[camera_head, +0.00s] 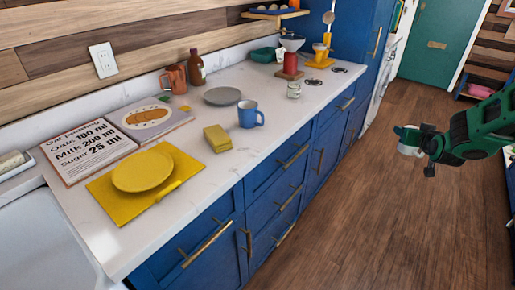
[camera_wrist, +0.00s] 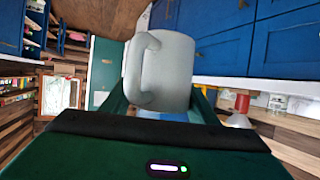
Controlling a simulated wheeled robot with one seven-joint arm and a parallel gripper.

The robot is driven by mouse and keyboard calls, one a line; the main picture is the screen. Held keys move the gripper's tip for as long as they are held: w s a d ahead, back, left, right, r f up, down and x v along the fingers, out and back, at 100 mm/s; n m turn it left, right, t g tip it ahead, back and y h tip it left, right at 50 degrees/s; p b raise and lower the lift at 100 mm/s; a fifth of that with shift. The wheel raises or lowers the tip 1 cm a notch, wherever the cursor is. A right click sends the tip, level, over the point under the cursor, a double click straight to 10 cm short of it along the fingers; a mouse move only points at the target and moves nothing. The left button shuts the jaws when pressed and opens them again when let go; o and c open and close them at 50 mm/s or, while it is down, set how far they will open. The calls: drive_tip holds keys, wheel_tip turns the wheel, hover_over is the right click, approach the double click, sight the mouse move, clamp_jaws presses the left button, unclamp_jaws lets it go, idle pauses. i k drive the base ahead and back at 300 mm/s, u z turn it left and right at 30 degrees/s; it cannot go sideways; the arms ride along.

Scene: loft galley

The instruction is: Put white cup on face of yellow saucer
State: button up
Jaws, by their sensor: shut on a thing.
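The white cup (camera_head: 408,151) is in my gripper (camera_head: 416,138), held in the air over the floor, to the right of the counter. In the wrist view the cup (camera_wrist: 175,70) looks pale grey-white, with its handle toward the left. My gripper (camera_wrist: 160,108) is shut on it; the contact of the fingers is partly hidden. The yellow saucer (camera_head: 143,170) is a round, plate-like dish lying empty on a yellow mat (camera_head: 110,206) at the near left of the counter. It is far from my gripper and not visible in the wrist view.
On the white counter (camera_head: 205,165) stand a blue mug (camera_head: 247,115), a yellow block (camera_head: 217,138), a grey plate (camera_head: 222,96) and an open recipe book (camera_head: 86,150). Blue cabinets (camera_head: 275,175) front the counter; the wooden floor (camera_head: 350,215) is clear.

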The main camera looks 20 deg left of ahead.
sight(149, 170)
drive_tip(key=u, duration=0.05)
drive_tip(key=k, duration=1)
drive_tip(key=u, duration=0.1)
drive_tip(key=i, duration=0.6)
drive_tip(key=u, duration=0.45)
